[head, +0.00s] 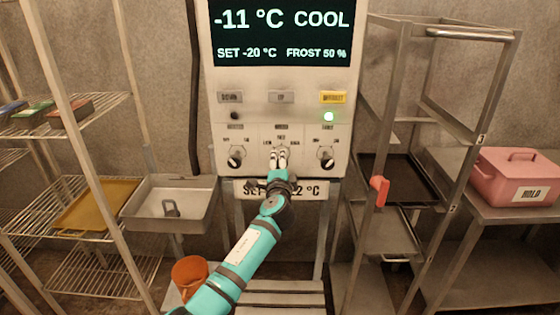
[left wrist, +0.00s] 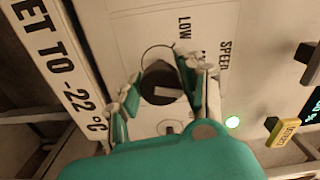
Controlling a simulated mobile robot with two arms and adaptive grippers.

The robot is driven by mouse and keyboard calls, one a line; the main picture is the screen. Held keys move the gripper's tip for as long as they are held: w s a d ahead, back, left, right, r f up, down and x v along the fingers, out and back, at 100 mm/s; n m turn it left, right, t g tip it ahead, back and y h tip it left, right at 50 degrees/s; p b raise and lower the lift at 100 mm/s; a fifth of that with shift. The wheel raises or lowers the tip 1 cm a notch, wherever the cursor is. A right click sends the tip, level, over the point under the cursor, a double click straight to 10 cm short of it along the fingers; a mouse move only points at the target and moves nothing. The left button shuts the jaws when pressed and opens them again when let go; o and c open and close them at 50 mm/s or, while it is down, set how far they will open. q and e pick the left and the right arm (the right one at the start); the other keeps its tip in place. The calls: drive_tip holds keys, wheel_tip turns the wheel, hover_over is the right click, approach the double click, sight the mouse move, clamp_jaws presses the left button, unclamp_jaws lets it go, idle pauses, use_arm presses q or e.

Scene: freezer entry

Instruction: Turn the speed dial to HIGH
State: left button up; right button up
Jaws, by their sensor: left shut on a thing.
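The speed dial is the middle of three dials on the control panel (head: 221,110). In the head view my left gripper (head: 281,158) covers most of it. In the left wrist view the dark round speed dial (left wrist: 155,78) sits between the two fingers of my left gripper (left wrist: 160,90), which is shut on it. A pale mark on the dial runs toward the SPEED label side. The word LOW shows beside it; HIGH is not readable, so I cannot tell the exact setting. My right gripper is not in view.
Dials flank it at left (head: 236,157) and right (head: 326,157). Above are three buttons, the right one yellow (head: 332,97), and a lit green lamp (head: 328,117). The display (head: 281,33) reads -11 °C, SET -20 °C. Racks stand both sides; a pink box (head: 515,175) is right.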

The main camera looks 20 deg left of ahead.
use_arm(q)
drive_tip(key=m+p, duration=0.2)
drive_tip(key=m, duration=0.3)
drive_tip(key=shift+m+p, duration=0.3)
drive_tip(key=shift+m, duration=0.5)
drive_tip(key=shift+f, duration=0.1)
drive_tip(key=o, duration=1.2)
drive_tip(key=shift+d, duration=0.1)
drive_tip(key=shift+s, duration=0.1)
drive_tip(key=v, duration=1.1)
drive_tip(key=shift+s+d, duration=0.1)
drive_tip(key=shift+s, duration=0.3)
